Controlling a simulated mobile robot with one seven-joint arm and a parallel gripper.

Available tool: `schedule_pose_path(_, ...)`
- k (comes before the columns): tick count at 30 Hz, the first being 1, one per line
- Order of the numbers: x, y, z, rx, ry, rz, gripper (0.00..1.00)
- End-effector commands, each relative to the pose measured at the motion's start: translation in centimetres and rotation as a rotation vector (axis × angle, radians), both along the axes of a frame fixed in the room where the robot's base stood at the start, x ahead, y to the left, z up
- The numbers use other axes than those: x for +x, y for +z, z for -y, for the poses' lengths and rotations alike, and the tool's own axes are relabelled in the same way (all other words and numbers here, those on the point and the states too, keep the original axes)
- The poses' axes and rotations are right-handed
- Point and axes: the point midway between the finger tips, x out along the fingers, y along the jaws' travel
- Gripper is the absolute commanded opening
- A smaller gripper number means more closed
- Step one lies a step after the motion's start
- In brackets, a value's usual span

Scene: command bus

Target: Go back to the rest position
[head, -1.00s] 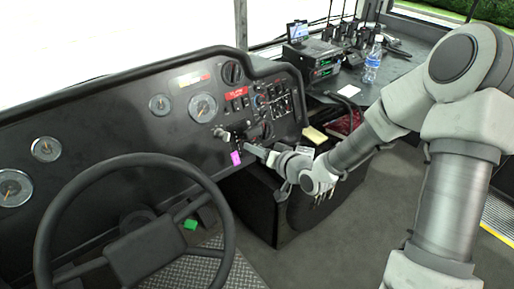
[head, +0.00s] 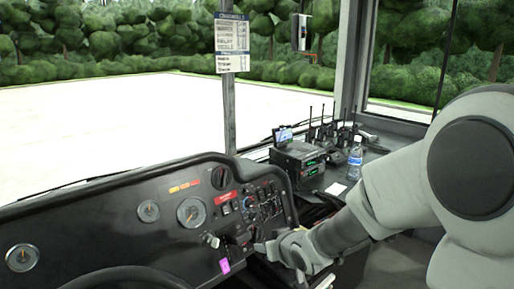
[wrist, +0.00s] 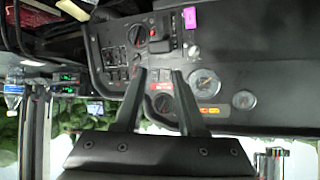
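My gripper (head: 262,247) is in front of the right part of the dashboard (head: 105,222), right of a pink tag (head: 224,266) that hangs below the key area. In the wrist view, which is upside down, the two dark fingers (wrist: 160,72) stand apart with a gap between them. The gap holds nothing, and part of the switch panel shows behind it. The pink tag also shows in the wrist view (wrist: 190,17), beyond the fingertips and apart from them. My arm reaches in from the right of the head view.
The steering wheel (head: 125,277) is at the lower left, mostly cut off. Right of the dashboard stand a radio unit (head: 298,160), several handheld radios (head: 325,136) and a water bottle (head: 355,160). A post (head: 229,110) with a paper chart (head: 231,45) rises behind the dashboard.

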Motion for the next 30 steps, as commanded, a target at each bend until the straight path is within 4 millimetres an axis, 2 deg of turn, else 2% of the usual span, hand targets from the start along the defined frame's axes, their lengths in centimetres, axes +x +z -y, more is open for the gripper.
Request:
schedule_pose_path(1, -0.5, 1.7, 0.6, -0.055, -0.009, 0.009, 0.4)
schedule_pose_path(8, -4.1, 7.5, 3.9, -0.243, -0.077, -0.002, 0.4)
schedule_pose_path(12, -7.4, 10.7, 5.9, -0.308, -0.129, -0.027, 0.4)
schedule_pose_path(15, -10.4, 12.3, 7.6, -0.327, -0.177, -0.066, 0.4)
schedule_pose_path(18, -14.0, 13.0, 9.2, -0.316, -0.231, -0.127, 0.4)
schedule_pose_path(21, -17.7, 13.0, 10.5, -0.278, -0.282, -0.203, 0.4)
schedule_pose_path(24, -21.2, 12.4, 11.3, -0.226, -0.318, -0.282, 0.4)
schedule_pose_path(29, -26.6, 11.2, 11.4, -0.122, -0.347, -0.406, 0.4)
schedule_pose_path(30, -26.5, 13.0, 11.3, -0.123, -0.345, -0.412, 0.4)
